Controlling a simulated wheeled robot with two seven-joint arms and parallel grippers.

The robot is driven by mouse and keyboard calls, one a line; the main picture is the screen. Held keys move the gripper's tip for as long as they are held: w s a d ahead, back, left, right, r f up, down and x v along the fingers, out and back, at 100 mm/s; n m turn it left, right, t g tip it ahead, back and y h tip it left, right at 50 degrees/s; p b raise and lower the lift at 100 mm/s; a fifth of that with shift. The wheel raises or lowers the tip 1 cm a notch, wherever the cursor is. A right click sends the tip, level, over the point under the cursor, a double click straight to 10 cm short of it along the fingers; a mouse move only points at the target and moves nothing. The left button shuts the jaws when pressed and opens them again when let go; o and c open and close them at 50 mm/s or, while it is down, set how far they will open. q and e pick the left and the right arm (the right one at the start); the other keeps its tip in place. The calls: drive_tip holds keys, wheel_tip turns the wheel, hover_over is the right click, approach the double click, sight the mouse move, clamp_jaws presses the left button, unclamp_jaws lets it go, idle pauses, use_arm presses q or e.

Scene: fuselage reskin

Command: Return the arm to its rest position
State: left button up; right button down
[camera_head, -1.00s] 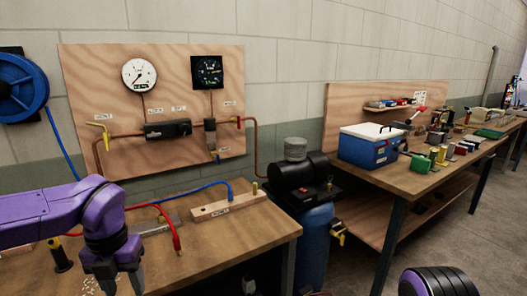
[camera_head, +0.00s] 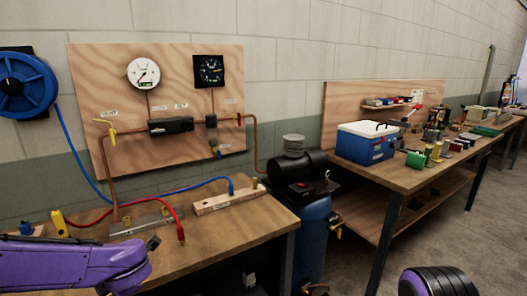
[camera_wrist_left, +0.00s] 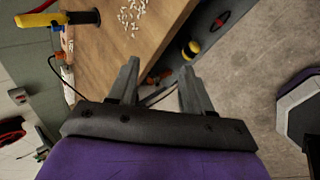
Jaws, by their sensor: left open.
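My left arm (camera_head: 75,266) is purple and comes in low at the left in the head view, in front of the workbench (camera_head: 235,232). Its gripper is almost wholly below the frame there. In the left wrist view my left gripper (camera_wrist_left: 160,70) is open, with two grey fingers apart and nothing held between them. The fingers point past the edge of a wooden bench top (camera_wrist_left: 110,60), with floor visible beyond. My right gripper is not in view.
A yellow-handled tool (camera_wrist_left: 60,18) and white bits (camera_wrist_left: 131,16) show in the wrist view. A compressor (camera_head: 300,175) and a second bench stand right.

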use_arm(q)
drive_tip(key=s+d+f+m+t+h, duration=0.1)
drive_tip(key=s+f+m, duration=0.2)
drive_tip(key=f+m, duration=0.5)
drive_tip(key=s+d+f+m+t, duration=0.25)
drive_tip(key=f+m, duration=0.35)
drive_tip(key=f, duration=0.3)
drive_tip(key=s+f+m+g, duration=0.1)
drive_tip(key=s+f+m, duration=0.1)
drive_tip(key=s+f, duration=0.2)
drive_tip(key=s+f+m+g+h, duration=0.1)
drive_tip(key=s+f+m+g, duration=0.1)
drive_tip(key=s, duration=0.8)
drive_tip(key=s+f+m+g+h, duration=0.1)
drive_tip(key=s+f+m+g, duration=0.1)
drive_tip(key=s+f+m, duration=0.2)
drive_tip(key=s+f, duration=0.3)
drive_tip(key=shift+s+d, duration=0.3)
drive_tip(key=shift+s, duration=0.1)
